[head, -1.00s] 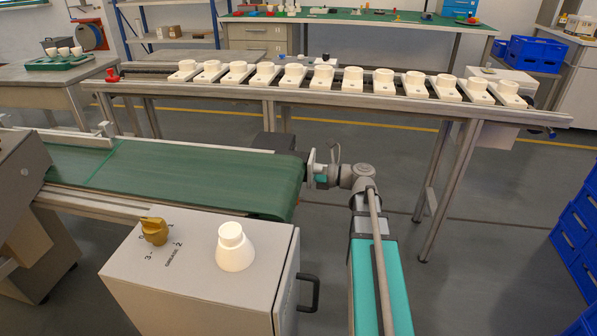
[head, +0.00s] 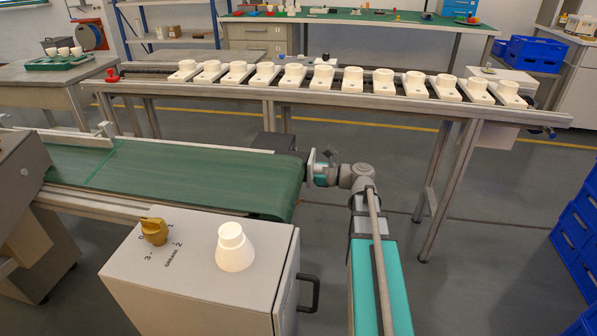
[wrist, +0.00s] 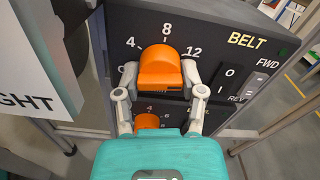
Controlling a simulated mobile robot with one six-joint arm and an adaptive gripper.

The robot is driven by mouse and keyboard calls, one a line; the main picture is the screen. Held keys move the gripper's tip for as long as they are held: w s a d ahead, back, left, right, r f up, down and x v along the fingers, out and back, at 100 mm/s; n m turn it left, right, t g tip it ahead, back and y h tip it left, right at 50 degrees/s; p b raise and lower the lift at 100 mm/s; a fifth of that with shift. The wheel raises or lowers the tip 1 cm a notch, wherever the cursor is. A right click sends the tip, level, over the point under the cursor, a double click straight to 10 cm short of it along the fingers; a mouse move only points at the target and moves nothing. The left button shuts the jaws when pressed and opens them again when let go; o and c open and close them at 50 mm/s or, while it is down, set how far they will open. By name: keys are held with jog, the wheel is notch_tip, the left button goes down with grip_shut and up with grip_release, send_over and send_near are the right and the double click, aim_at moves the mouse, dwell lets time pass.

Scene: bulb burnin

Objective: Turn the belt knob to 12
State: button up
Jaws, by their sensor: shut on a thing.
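The belt knob (wrist: 161,68) is orange and sits on a dark panel (wrist: 222,45) marked BELT, with the numbers 4, 8 and 12 around it. Its upper end is nearest the 8; I see no clear pointer mark. My gripper (wrist: 160,84) is shut on the knob, with one finger against each side. In the head view my gripper (head: 325,174) is small, at the far right end of the green conveyor, and the knob is hidden there.
A second orange knob (wrist: 147,122) is just below, partly hidden by my gripper. A switch marked 0 and a FWD/REV switch (wrist: 250,84) are to the right. A grey box with a yellow knob (head: 153,231) and a white cone-shaped piece (head: 235,248) stands in front.

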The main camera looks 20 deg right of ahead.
jog(key=shift+s+a+n, duration=0.1)
jog(key=shift+a+n, duration=0.1)
jog(key=shift+n, duration=1.5)
jog(key=o, duration=1.2)
jog(key=shift+c, duration=0.2)
jog(key=shift+d, duration=0.1)
jog(key=shift+d, duration=0.1)
jog(key=shift+s+d, duration=0.1)
jog(key=shift+d, duration=0.25)
jog(key=v, duration=1.1)
